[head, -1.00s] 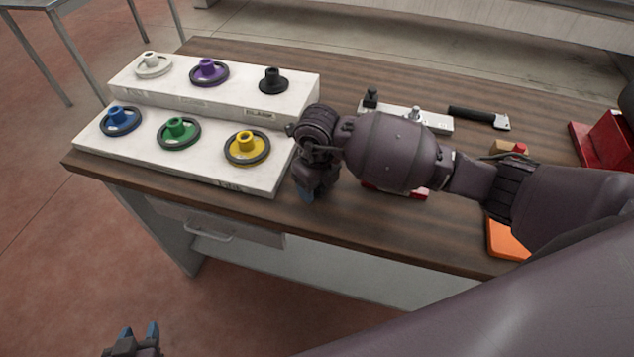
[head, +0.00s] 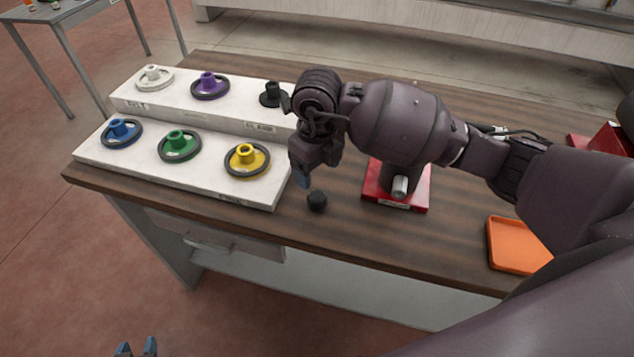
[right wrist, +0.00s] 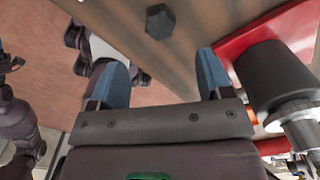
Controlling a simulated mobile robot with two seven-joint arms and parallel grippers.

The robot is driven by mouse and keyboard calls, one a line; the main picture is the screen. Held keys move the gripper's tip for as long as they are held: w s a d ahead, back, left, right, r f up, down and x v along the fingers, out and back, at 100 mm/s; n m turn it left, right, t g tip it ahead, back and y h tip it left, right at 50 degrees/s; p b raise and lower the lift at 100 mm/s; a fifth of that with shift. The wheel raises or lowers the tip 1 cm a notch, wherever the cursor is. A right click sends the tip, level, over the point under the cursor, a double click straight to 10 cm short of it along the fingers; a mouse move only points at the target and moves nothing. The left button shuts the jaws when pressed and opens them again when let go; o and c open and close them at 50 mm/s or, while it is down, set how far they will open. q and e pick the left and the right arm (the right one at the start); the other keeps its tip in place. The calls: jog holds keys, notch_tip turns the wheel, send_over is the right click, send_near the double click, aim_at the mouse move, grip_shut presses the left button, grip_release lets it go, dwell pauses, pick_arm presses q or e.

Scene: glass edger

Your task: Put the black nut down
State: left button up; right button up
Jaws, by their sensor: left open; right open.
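The black nut (head: 317,201) lies on the brown table (head: 455,225), between the white stepped rack and the red-based fixture. It also shows in the right wrist view (right wrist: 160,21), beyond the fingertips and apart from them. My right gripper (head: 303,180) is just above and left of the nut in the head view. Its blue fingers (right wrist: 158,78) are spread with nothing between them. My left gripper (head: 137,347) shows only its blue fingertips at the bottom edge, apart from each other and empty, away from the table.
The white rack (head: 225,183) holds several coloured wheels on two steps. The red fixture (head: 421,190) with a dark cylinder stands right of the nut. An orange tray (head: 515,246) lies further right. My right arm hides part of the table behind it.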

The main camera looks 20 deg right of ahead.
jog(key=shift+r, duration=1.35)
jog(key=shift+s, duration=0.1)
